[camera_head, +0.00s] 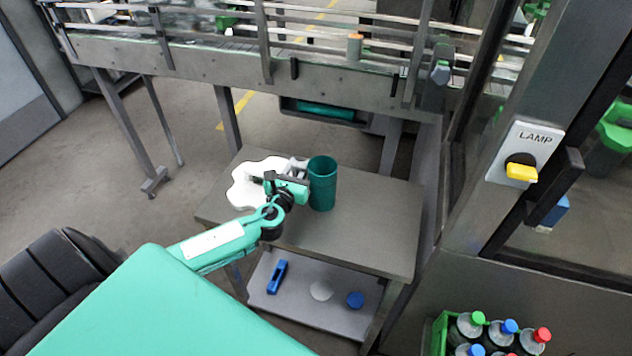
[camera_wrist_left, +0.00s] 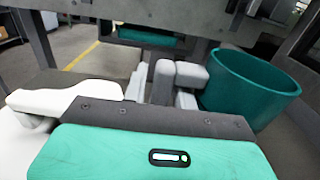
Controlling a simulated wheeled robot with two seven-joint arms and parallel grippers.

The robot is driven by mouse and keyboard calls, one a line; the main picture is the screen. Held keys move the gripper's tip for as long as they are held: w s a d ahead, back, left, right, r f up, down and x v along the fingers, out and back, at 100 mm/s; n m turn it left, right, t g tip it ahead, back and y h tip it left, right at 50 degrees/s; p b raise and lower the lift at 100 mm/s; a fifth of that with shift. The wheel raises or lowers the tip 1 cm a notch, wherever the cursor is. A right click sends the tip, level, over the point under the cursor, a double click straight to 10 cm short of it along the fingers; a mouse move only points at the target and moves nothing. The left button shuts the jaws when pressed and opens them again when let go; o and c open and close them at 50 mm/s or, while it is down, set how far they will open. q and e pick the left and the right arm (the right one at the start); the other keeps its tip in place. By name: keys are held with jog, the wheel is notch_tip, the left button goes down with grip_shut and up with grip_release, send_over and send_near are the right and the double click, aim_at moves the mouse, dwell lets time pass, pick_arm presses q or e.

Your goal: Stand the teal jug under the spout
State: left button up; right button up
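The teal jug (camera_head: 322,187) stands upright on the grey table, near its back middle. In the left wrist view the jug (camera_wrist_left: 250,88) is at the right, with its open rim showing. My left gripper (camera_head: 299,167) is at the jug's left side, level with its upper part. In the left wrist view its grey fingers (camera_wrist_left: 178,80) are close together beside the jug wall. Whether they grip a handle is hidden. I cannot pick out a spout in either view. My right gripper is not in view.
A white wavy-edged flat shape (camera_head: 243,194) lies on the table (camera_head: 375,235) left of the jug. A lower shelf (camera_head: 330,312) holds small blue and white items. A conveyor frame (camera_head: 200,62) runs behind. A lamp switch (camera_head: 522,170) and a bottle crate (camera_head: 440,335) are at right.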

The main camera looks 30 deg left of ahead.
pick_arm(q)
jog(key=shift+c, duration=0.5)
grip_shut()
